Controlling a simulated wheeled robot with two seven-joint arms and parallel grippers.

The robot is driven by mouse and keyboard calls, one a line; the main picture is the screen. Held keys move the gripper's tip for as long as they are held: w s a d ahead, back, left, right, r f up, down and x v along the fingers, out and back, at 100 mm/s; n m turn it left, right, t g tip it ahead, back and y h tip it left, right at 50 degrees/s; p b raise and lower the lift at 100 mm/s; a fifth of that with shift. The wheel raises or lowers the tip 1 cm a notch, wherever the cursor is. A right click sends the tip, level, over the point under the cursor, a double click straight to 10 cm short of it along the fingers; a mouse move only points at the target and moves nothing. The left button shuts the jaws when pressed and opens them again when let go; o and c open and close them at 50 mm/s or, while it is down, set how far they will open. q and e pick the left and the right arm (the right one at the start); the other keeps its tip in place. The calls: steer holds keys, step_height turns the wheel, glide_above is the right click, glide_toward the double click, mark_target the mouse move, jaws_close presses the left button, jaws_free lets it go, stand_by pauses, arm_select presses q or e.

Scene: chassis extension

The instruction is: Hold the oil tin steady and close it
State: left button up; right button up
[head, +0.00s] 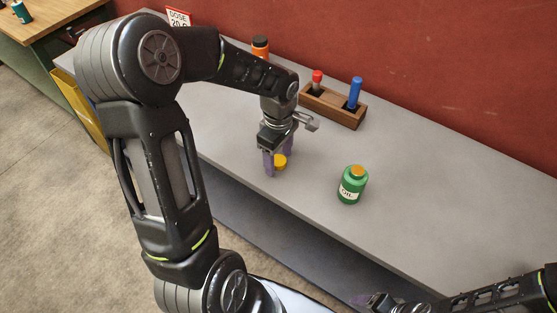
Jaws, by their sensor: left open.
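The green oil tin (352,188) stands upright on the grey bench, with a pale label and a small orange top; I cannot tell whether that top is a neck or an opening. A yellow cap (281,163) lies on the bench to the left of the tin, apart from it. My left gripper (278,158) points down at the cap with its purple fingers open. One finger partly hides the cap, and I cannot tell whether the fingers touch it. My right gripper (366,300) is low at the bottom edge, away from the tin, its fingers too small to read.
A wooden holder (333,106) with a red-topped item (317,77) and a blue item (355,92) stands behind. An orange-and-black container (260,46) and a sign (178,18) are farther back near the red wall. The bench right of the tin is clear.

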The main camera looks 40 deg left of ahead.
arm_select(q)
steer(key=shift+c, duration=0.3)
jaws_close()
stand_by(0.6)
